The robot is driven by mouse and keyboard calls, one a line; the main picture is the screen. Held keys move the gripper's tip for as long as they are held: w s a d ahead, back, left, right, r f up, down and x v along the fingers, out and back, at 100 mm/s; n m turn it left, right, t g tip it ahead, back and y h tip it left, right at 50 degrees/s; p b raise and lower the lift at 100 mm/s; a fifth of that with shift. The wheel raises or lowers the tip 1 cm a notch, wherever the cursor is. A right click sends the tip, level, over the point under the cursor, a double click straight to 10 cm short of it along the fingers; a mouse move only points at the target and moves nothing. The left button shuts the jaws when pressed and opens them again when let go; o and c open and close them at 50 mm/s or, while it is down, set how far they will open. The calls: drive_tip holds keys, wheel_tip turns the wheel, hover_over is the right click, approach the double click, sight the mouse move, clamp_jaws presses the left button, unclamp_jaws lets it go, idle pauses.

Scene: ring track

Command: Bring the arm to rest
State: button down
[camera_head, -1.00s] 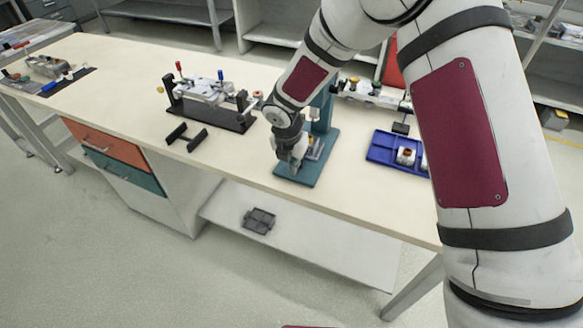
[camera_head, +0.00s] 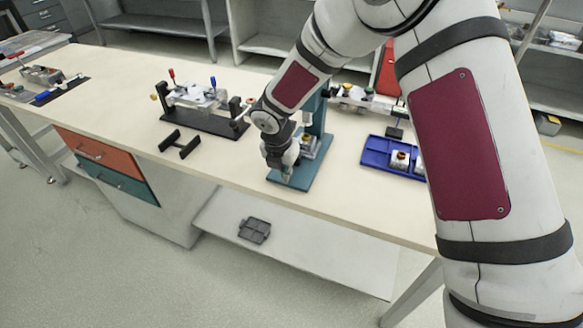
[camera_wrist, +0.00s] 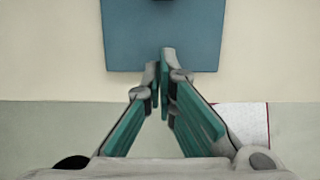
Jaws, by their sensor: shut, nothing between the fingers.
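My gripper (camera_head: 284,176) hangs over the front part of a teal base plate (camera_head: 312,178) of a press-like stand on the workbench. In the wrist view the fingers (camera_wrist: 160,62) are shut with nothing between them, pointing at the near edge of the teal plate (camera_wrist: 165,40). Whether the fingertips touch the plate cannot be told. My arm reaches in from the right and bends down to the gripper, hiding part of the stand's column.
A black fixture (camera_head: 205,122) with a metal part and a small black bracket (camera_head: 180,144) stand left of my gripper. A blue tray (camera_head: 378,160) with small parts lies to the right. The bench's front edge is close. A grey tray (camera_head: 254,230) sits on the lower shelf.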

drive_tip(key=d+v, duration=0.1)
drive_tip(key=v, duration=0.9)
drive_tip(key=s+d+r+m+h, duration=0.1)
drive_tip(key=s+d+r+m, duration=0.5)
drive_tip(key=d+r+m, duration=0.2)
drive_tip(key=s+d+r+m, duration=0.5)
drive_tip(key=d+r+m, duration=0.3)
drive_tip(key=d+r, duration=0.1)
drive_tip(key=s+d+r+m+y, duration=0.1)
drive_tip(key=s+d+m, duration=0.2)
drive_tip(key=s+m, duration=0.5)
drive_tip(key=s+d+r+m+t+y, duration=0.1)
drive_tip(key=s+d+m, duration=0.2)
drive_tip(key=s+m, duration=0.5)
drive_tip(key=shift+s+r+t, duration=0.2)
drive_tip(key=shift+s+t, duration=0.1)
drive_tip(key=shift+s, duration=0.85)
drive_tip(key=shift+d, duration=0.1)
